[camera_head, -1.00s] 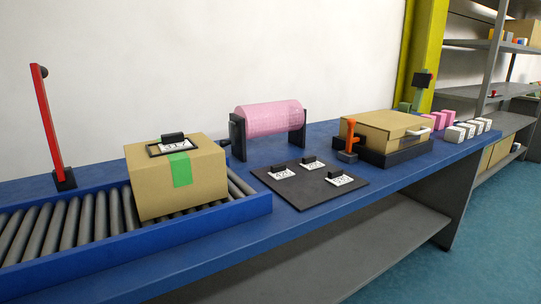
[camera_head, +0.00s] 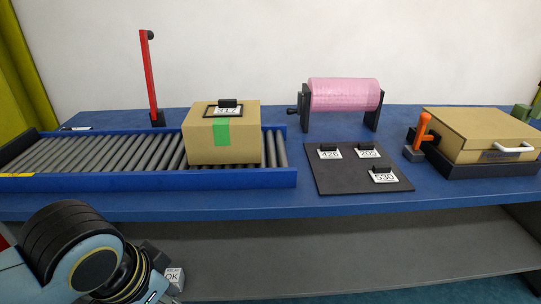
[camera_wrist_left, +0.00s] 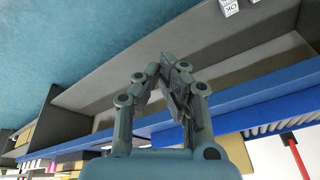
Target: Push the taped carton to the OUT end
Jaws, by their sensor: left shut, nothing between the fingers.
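The taped carton (camera_head: 215,143) is a brown box with green tape on its front and a black-framed label reading 317 on top. It sits upright on the grey rollers of the blue conveyor (camera_head: 240,179), near the conveyor's right end. A red gate arm (camera_head: 149,77) stands raised behind the conveyor, left of the carton. In the left wrist view, my left gripper (camera_wrist_left: 175,65) is shut and empty, apart from the carton. In the head view only my left arm shows, low at the lower left. My right gripper is not in view.
Rollers left of the carton are clear. Right of the conveyor are a pink roll (camera_head: 343,95) on a stand, a dark board (camera_head: 340,182) with several number tags, an orange-handled lever (camera_head: 420,132) and a closed case (camera_head: 480,130). A cube marked OK (camera_head: 173,279) is below the table top.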

